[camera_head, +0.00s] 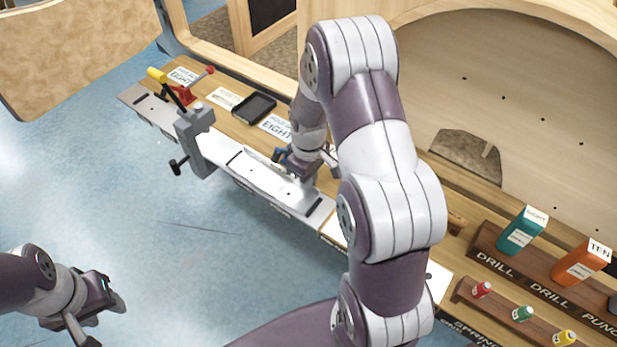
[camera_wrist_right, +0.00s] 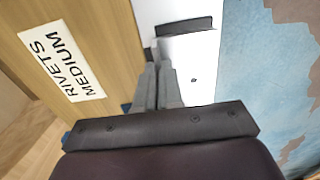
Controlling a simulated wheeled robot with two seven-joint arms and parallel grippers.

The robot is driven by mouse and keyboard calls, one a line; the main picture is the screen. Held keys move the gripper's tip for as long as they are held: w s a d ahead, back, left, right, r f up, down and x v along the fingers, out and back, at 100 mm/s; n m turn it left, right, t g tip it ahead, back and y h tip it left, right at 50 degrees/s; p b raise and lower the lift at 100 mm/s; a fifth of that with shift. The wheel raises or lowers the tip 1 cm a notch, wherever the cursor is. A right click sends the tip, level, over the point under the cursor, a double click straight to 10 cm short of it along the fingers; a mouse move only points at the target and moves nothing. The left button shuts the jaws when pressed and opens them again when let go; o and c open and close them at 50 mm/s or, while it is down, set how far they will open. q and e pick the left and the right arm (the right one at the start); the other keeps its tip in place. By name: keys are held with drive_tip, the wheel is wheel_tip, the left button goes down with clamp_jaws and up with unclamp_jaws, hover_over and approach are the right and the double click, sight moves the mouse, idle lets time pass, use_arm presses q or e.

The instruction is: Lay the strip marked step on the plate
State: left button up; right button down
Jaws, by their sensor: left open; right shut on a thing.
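The long grey metal plate (camera_head: 212,150) lies along the front edge of the bench, with a grey clamp (camera_head: 194,125) standing over it. A pale bright strip (camera_head: 258,178) lies on or just over the plate between two dark slots; no step mark is readable on it. My right gripper (camera_head: 296,164) is at the strip's back edge, partly hidden by my arm. In the right wrist view its closed fingers (camera_wrist_right: 158,88) are against the edge of the strip (camera_wrist_right: 196,68). Whether the strip rests fully flat I cannot tell. My left gripper (camera_head: 98,305) is open and empty, low left over the floor.
A black tray (camera_head: 254,107) and white labels lie behind the plate. A wooden rack (camera_head: 520,280) with coloured boxes and small bottles is at right. The floor in front is clear.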

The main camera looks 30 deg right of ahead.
drive_tip(key=shift+f, duration=0.2)
drive_tip(key=c, duration=1.2)
unclamp_jaws()
wheel_tip(320, 180, up, 13)
drive_tip(key=p, duration=0.1)
drive_tip(key=shift+f+p, duration=0.15)
drive_tip(key=shift+p, duration=0.15)
